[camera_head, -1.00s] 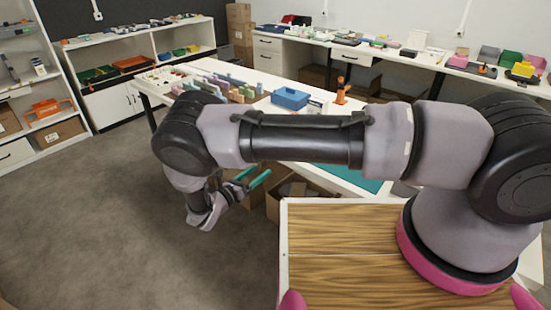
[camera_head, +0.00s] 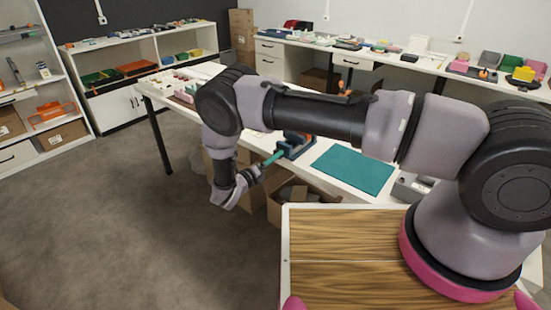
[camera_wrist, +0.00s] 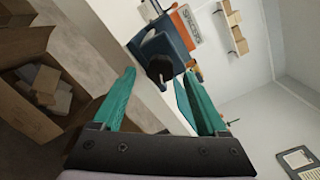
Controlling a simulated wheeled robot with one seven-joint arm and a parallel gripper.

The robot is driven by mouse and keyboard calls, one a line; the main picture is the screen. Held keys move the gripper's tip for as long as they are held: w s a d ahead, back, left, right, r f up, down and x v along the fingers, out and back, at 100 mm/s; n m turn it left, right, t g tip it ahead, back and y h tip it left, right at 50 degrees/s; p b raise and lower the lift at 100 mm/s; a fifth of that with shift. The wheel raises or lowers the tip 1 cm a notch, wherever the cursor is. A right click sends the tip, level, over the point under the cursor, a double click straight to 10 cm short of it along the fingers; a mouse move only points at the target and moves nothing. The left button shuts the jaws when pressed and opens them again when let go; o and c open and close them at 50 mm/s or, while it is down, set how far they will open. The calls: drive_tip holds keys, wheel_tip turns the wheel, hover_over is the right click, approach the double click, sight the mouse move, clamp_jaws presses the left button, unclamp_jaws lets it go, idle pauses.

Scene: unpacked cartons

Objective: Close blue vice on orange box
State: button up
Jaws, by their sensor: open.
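The blue vice (camera_head: 297,146) stands at the near edge of the white table in the head view, partly hidden behind my arm. In the wrist view the vice (camera_wrist: 166,44) appears tilted, with a dark round knob or handle end facing me. An orange block (camera_wrist: 182,28), likely the orange box, shows at the vice's far side; its fit between the jaws is unclear. My gripper (camera_wrist: 158,74) has its two teal fingers spread apart and nothing between them. The fingers point at the dark knob, which appears beyond the fingertips. In the head view one teal finger reaches toward the vice.
The white table (camera_head: 330,183) carries a teal mat (camera_head: 353,169) right of the vice. Open cardboard cartons (camera_wrist: 30,122) with contents stand below the table edge, close to my gripper. Shelves line the left and back walls. Open floor lies at left.

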drive_tip(key=shift+x, duration=0.9)
clamp_jaws()
drive_tip(key=shift+m, duration=0.4)
drive_tip(key=m, duration=3)
drive_tip(key=shift+w+a+r, duration=0.1)
drive_tip(key=shift+a, duration=0.15)
